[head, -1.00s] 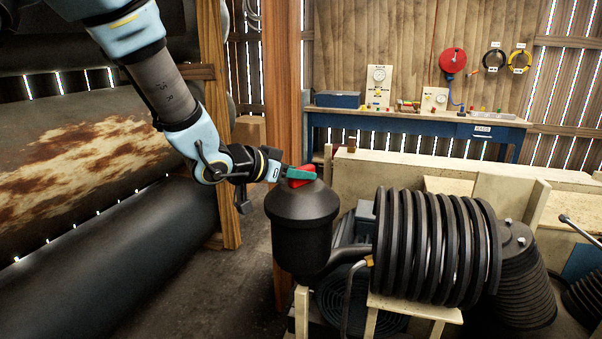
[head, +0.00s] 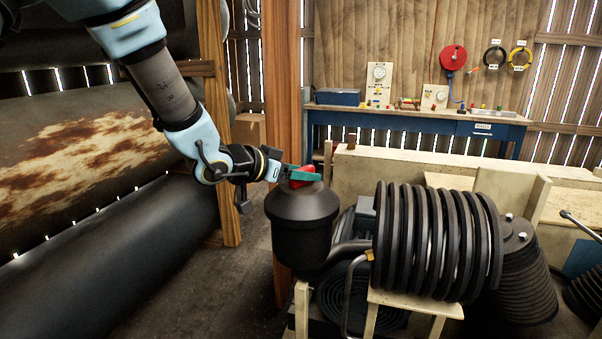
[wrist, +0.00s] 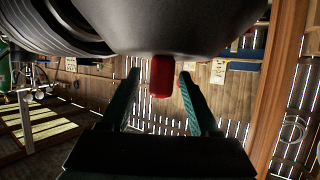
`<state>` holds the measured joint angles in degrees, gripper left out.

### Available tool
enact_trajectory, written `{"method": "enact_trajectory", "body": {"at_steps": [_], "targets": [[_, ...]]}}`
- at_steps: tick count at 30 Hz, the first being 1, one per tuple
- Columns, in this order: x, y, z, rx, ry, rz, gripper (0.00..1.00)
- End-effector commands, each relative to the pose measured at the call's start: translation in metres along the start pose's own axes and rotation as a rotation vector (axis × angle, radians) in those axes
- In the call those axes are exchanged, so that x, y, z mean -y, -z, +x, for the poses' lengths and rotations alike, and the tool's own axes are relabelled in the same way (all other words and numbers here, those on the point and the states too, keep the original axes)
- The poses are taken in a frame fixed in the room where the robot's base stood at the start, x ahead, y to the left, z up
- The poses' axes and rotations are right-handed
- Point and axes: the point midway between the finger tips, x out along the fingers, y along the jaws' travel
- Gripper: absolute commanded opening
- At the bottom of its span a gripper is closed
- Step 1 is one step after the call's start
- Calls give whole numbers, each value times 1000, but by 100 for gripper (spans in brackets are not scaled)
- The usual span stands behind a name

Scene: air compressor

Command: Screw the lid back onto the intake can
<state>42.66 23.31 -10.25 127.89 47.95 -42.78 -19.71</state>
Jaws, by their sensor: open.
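The black intake can (head: 300,243) stands upright near the middle of the head view. Its dark, sloped lid (head: 285,204) sits on top, and I cannot tell how tightly it is seated. A red knob (head: 306,169) rises from the lid's centre. My gripper (head: 302,175) reaches in from the left with teal fingers at the knob; the near finger hides part of it. In the wrist view, my gripper (wrist: 160,75) is open, with the red knob (wrist: 161,77) between its fingers and a visible gap on each side. The lid (wrist: 190,28) fills the top there.
Right of the can stands the compressor's black ribbed cylinder (head: 435,245), joined by a pipe (head: 347,252). A wooden post (head: 281,100) stands behind the can. A large rusty tank (head: 90,160) lies left. A blue workbench (head: 415,122) is at the back.

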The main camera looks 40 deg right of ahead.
Motion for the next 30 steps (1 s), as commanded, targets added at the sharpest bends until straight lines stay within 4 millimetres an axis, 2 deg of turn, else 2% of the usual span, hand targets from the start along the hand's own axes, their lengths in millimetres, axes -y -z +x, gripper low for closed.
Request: {"method": "enact_trajectory", "body": {"at_steps": [5,8,21,25,30], "targets": [[0,-1,-1,2,1,-1,62],[1,0,-9,0,2,-1,62],[1,0,-88,-1,4,1,62],[1,0,-102,0,3,1,62],[0,0,-108,0,0,0,62]]}}
